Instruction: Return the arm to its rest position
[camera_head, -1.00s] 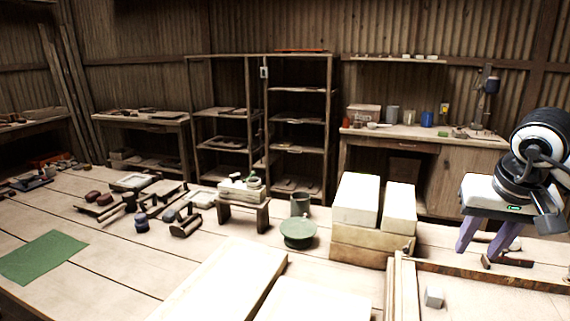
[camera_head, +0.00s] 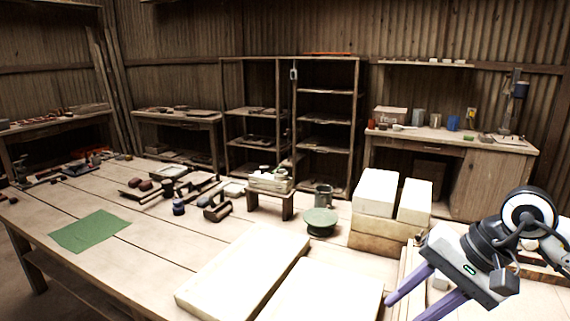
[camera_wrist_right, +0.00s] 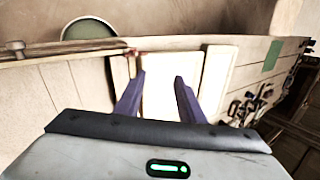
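My right gripper (camera_head: 418,296) is at the lower right of the head view, above the table's right part. Its two purple fingers are apart with nothing between them. In the right wrist view the gripper (camera_wrist_right: 160,82) also shows open and empty, with a pale slab (camera_wrist_right: 168,98) in sight beyond the fingers. My left gripper is in neither current view.
The wooden table (camera_head: 125,265) carries two large pale slabs in front, a stack of white blocks (camera_head: 375,190), a green round stand (camera_head: 320,220), a green mat (camera_head: 90,231) and several small tools. Shelves stand behind.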

